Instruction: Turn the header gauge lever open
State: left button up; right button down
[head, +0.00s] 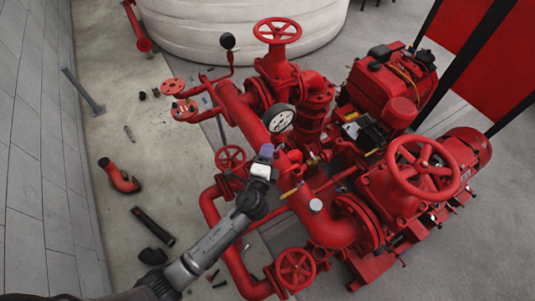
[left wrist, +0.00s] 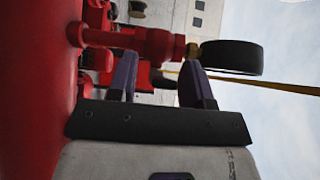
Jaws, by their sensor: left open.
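The header gauge (head: 279,118) has a round white face and dark rim on the thick red header pipe (head: 240,108) in the head view. In the left wrist view the gauge (left wrist: 233,57) shows edge-on as a black disc, joined by a brass neck to a red fitting (left wrist: 152,43). My left gripper (head: 267,151) is just below the gauge in the head view. Its two purple fingers (left wrist: 158,66) are open, with their tips close to the red fitting. I cannot tell whether they touch it. The gauge's lever is not clearly visible. My right gripper is not in view.
A red handwheel (head: 230,158) is left of my gripper, and a large one (head: 422,168) is at the right. A yellow-handled part (head: 291,192) is just below my gripper. A thin yellow rod (left wrist: 280,86) crosses the left wrist view. Loose pipes (head: 152,226) lie on the floor.

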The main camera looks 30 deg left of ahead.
pick_arm(q)
grip_shut()
dwell(0.4)
jog(key=shift+f+b, duration=0.15)
jog(key=shift+b, duration=0.2)
jog(key=f+n+t+y+b, duration=0.1)
jog(key=n+b, duration=0.1)
jog(key=b, duration=0.6)
jog(key=f+n+t+y+b, duration=0.1)
jog(key=n+b, duration=0.1)
jog(key=b, duration=0.7)
jog(key=w+f+n+t+y+b, duration=0.1)
jog(key=n+t+b, duration=0.1)
jog(key=b, duration=0.6)
jog(key=shift+d+b, duration=0.3)
jog(key=shift+b, duration=0.05)
jog(key=shift+n, duration=0.3)
